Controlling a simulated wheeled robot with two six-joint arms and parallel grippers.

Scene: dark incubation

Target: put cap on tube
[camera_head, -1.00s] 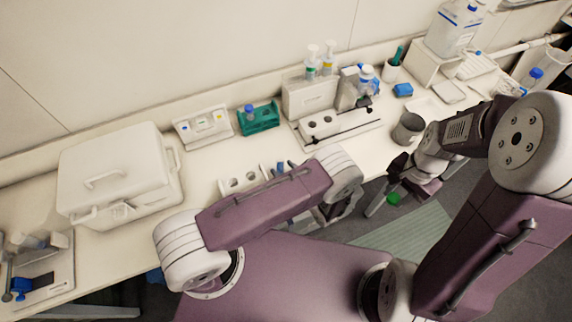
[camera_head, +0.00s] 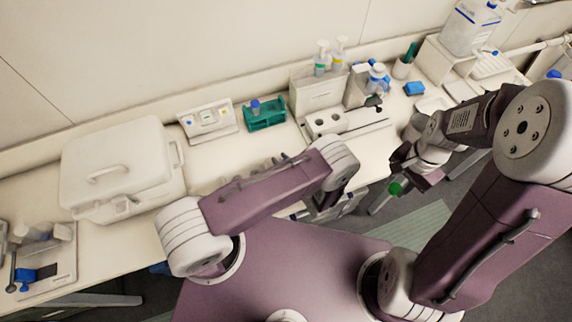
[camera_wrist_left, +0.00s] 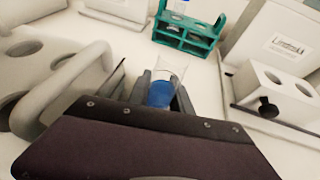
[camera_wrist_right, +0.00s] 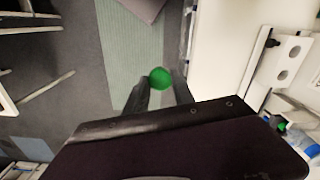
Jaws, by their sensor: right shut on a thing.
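A clear open tube (camera_wrist_left: 162,92) with blue contents stands between the fingers of my left gripper (camera_wrist_left: 160,84) in the left wrist view. The fingers press close on both sides, and the gripper looks shut on it. In the head view my left forearm mostly hides this gripper and tube. The green cap (camera_wrist_right: 160,78) is pinched at the fingertips of my right gripper (camera_wrist_right: 158,86). The cap also shows in the head view (camera_head: 396,188), off the table's front edge above the floor. Cap and tube are well apart.
A green rack (camera_head: 265,115) with a blue-capped tube stands behind the left gripper. A white lidded box (camera_head: 120,165) is at left. A white stand with holes (camera_head: 335,122) and bottles are at centre back. The right gripper has open floor (camera_wrist_right: 120,50) beneath it.

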